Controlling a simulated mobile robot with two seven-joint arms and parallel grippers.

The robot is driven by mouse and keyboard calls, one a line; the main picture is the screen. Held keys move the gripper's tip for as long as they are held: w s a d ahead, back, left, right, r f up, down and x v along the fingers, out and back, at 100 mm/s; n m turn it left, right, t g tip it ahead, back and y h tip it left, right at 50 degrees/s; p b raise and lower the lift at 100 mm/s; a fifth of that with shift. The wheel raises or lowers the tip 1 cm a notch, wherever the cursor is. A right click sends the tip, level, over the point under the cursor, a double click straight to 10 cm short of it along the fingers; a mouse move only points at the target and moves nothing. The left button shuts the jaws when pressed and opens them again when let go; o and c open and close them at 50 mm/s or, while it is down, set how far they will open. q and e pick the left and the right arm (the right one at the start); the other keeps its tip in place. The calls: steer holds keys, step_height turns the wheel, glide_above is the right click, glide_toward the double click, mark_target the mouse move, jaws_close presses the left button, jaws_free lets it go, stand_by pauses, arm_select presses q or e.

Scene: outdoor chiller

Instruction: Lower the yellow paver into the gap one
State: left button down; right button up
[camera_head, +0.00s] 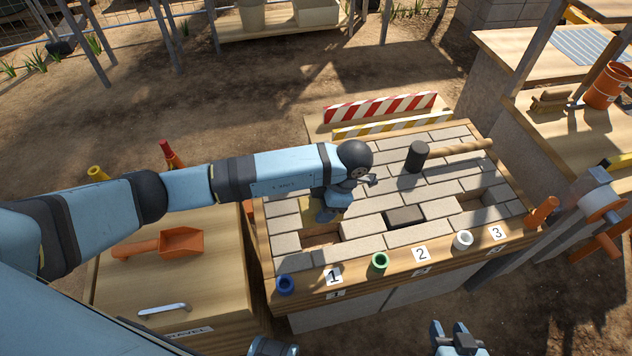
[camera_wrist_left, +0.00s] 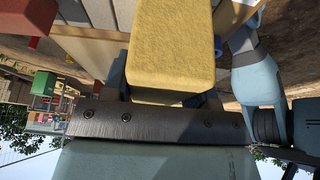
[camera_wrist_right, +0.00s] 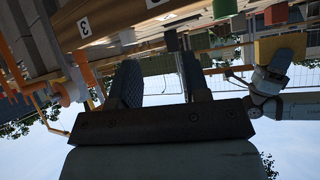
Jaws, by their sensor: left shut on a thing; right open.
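My left gripper (camera_head: 325,212) is shut on the yellow paver (camera_wrist_left: 172,48), which fills the upper middle of the left wrist view. In the head view only a small part of the paver (camera_head: 308,210) shows beside the gripper, and the arm hides much of the rest. Gap one (camera_head: 322,240) is an open slot in the grey paving behind the label 1 (camera_head: 333,276). The gripper and paver are over the paving near this gap; their exact clearance cannot be told. My right gripper (camera_head: 458,342) is open and empty in front of the bench.
Another gap (camera_head: 470,203) is open behind label 3. A mallet (camera_head: 418,157) lies on the paving. Blue (camera_head: 285,284), green (camera_head: 379,262) and white (camera_head: 462,240) cups line the front edge.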

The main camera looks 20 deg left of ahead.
arm_select(q)
steer(key=shift+s+d+f, duration=0.1)
steer(key=shift+d+f, duration=0.05)
steer(key=shift+f, duration=0.15)
step_height(320, 180, down, 5)
steer(key=b, duration=0.4)
steer(key=shift+f, duration=0.1)
steer(key=shift+f+b, duration=0.4)
steer(key=shift+b, duration=0.05)
arm_select(e)
step_height(320, 180, down, 2)
steer(key=shift+w+a+f, duration=0.1)
steer(key=shift+a, duration=0.05)
steer(key=shift+w+t, duration=0.1)
steer(key=shift+t, duration=0.2)
arm_select(q)
steer(key=shift+f, duration=0.15)
